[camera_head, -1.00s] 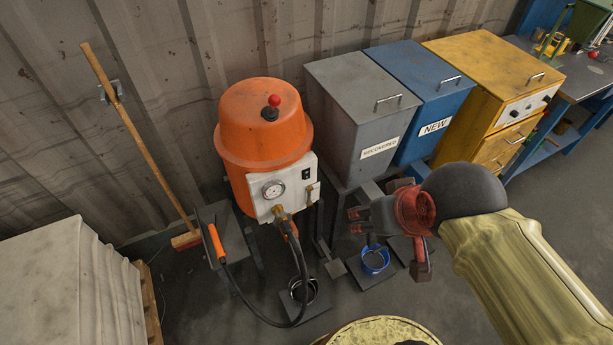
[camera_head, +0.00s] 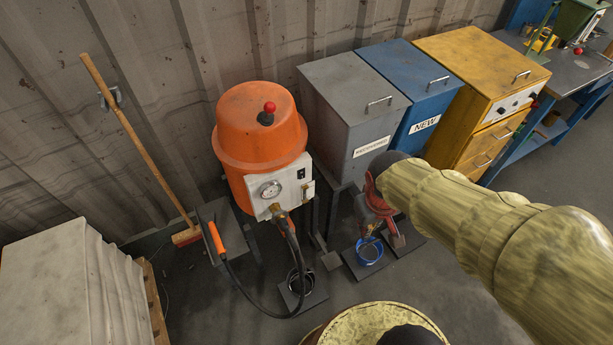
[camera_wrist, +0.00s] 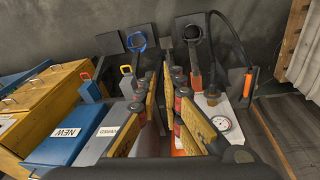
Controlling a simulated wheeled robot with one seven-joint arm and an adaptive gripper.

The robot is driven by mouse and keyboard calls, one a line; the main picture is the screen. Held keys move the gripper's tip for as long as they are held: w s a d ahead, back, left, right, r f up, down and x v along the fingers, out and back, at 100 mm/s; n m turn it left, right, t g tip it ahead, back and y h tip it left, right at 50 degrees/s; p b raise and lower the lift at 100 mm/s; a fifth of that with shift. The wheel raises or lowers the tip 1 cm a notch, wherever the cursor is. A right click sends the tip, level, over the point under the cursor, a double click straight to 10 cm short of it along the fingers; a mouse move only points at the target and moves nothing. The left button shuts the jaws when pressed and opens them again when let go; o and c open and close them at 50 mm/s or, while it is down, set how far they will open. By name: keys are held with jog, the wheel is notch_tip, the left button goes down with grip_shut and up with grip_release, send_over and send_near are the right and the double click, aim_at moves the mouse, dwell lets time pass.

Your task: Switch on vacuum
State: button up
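The vacuum is an orange tank (camera_head: 258,140) with a red knob on its lid, standing by the wall. Its white panel (camera_head: 278,190) carries a round gauge (camera_head: 271,190) and a small dark switch (camera_head: 301,174) at the upper right. My gripper (camera_head: 378,225) is to the right of the panel, apart from it, in front of the grey bin. In the wrist view, my gripper's (camera_wrist: 163,105) yellow-padded fingers are spread with nothing held. The gauge (camera_wrist: 221,124) shows beyond the right finger; the fingers hide much of the panel, and I cannot make out the switch there.
A grey bin (camera_head: 345,110), a blue bin (camera_head: 410,80) and a yellow cabinet (camera_head: 470,70) stand to the right. A black hose (camera_head: 240,295) loops in front of the vacuum. A blue ring-shaped item (camera_head: 369,252) sits below my gripper. A broom leans at left.

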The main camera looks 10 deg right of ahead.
aim_at(302, 174)
jog(key=w+f+n, duration=0.1)
jog(key=f, duration=0.1)
jog(key=w+d+f+n+p, duration=0.1)
jog(key=w+f+n, duration=0.1)
jog(key=f, duration=0.1)
jog(key=w+f+n+p, duration=0.1)
jog(key=f, duration=0.2)
jog(key=shift+w+d+f+n, duration=0.2)
jog(key=shift+w+d+n, duration=0.1)
jog(key=shift+w+d, duration=0.1)
grip_shut()
jog(key=w+a+f+n+t+p, duration=0.2)
jog(key=w+f+n+t, duration=0.1)
jog(key=w+f+n, duration=0.3)
jog(key=w+a+r+n+t+y, duration=0.2)
jog(key=w+a+n+t+y, duration=0.1)
jog(key=w+a+n, duration=0.3)
jog(key=w+n+t, duration=0.1)
jog(key=w+n, duration=0.1)
jog(key=n, duration=0.1)
jog(key=shift+y+b, duration=0.3)
jog(key=shift+w+a+r+b+x, duration=0.1)
jog(key=shift+w+r+b+x, duration=0.35)
jog(key=shift+x, duration=1.75)
jog(key=shift+w+a+r+b+x, duration=0.15)
jog(key=shift+b+x, duration=0.5)
jog(key=shift+x, duration=1.55)
jog(key=shift+w+r+b+x, duration=0.2)
jog(key=shift+b+x, duration=0.35)
jog(key=shift+x, duration=1.65)
